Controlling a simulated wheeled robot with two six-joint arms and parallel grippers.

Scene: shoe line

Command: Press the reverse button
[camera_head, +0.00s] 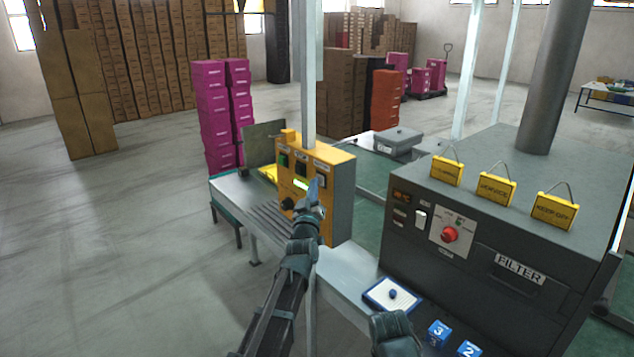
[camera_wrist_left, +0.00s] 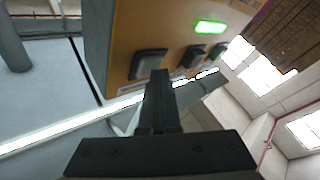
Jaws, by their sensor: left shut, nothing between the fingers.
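A yellow control box (camera_head: 340,190) stands on the bench in the head view. Its face carries a green button (camera_head: 284,160), dark switches, a lit green indicator (camera_head: 302,184) and a dark knob (camera_head: 287,204). My left gripper (camera_head: 315,190) is shut and empty, in front of the box's right part, hiding some of the face. In the left wrist view, the shut fingers (camera_wrist_left: 160,77) point at the yellow panel, their tips overlapping the lower edge of a black button (camera_wrist_left: 148,63). I cannot tell whether they touch. No label reading reverse is legible. My right gripper (camera_head: 395,333) shows partly at the bottom.
A dark machine (camera_head: 500,225) with a red knob (camera_head: 450,234) and yellow tags stands at the right. Pink boxes (camera_head: 213,118) are stacked behind the bench.

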